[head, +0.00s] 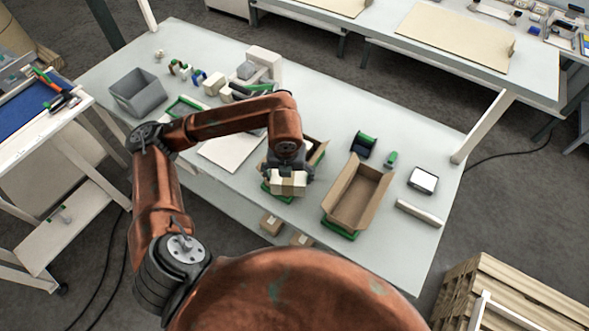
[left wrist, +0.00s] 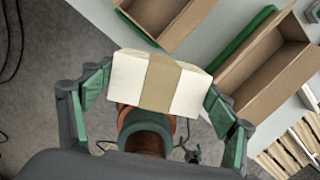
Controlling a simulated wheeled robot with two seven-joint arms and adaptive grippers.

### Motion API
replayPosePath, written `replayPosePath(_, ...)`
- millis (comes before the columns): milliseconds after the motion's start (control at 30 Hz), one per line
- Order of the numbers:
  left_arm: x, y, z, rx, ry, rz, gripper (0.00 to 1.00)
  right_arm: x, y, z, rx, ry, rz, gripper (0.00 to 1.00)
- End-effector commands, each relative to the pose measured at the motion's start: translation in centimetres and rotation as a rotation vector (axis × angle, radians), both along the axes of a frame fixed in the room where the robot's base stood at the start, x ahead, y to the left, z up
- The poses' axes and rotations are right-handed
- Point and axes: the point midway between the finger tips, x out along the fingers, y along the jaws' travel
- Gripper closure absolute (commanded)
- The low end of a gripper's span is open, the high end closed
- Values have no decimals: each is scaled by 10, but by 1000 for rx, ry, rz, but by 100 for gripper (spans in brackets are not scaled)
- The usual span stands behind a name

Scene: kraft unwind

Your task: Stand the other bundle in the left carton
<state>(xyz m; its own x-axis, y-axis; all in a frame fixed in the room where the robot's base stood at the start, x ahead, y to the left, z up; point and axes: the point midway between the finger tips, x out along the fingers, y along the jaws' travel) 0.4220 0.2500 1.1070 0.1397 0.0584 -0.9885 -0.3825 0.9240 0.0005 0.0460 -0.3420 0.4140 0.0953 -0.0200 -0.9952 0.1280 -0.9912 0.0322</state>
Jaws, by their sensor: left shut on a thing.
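My left gripper (head: 287,178) is shut on a white bundle with a tan paper band (head: 287,187). In the left wrist view the bundle (left wrist: 160,82) lies across between the two green-padded fingers. The left carton (head: 320,149), open and brown, is mostly hidden behind the gripper and wrist in the head view; in the left wrist view part of it (left wrist: 184,28) shows just beyond the bundle. The bundle is at its near side; its height above the carton is unclear. The right carton (head: 357,193) is open, and its visible inside looks empty. My right gripper is not in view.
A grey bin (head: 137,93) stands at the table's left. A white sheet (head: 230,152) lies left of the gripper.

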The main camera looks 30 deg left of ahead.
Motion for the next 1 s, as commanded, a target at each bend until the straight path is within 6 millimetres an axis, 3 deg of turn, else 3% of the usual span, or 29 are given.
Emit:
replayPosePath(300, -26, 40, 13, 1, 1, 763, 48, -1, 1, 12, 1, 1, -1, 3)
replayPosePath(433, -33, 50, 16, 1, 1, 966, 48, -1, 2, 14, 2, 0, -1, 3)
replayPosePath(600, -34, 56, 17, -1, 1, 1089, 48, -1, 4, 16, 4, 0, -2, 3)
replayPosePath(767, -11, 59, 7, -2, 2, 1108, 48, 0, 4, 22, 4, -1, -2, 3)
replayPosePath(1000, 46, 64, -17, -5, 3, 1104, 48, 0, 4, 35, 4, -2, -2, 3)
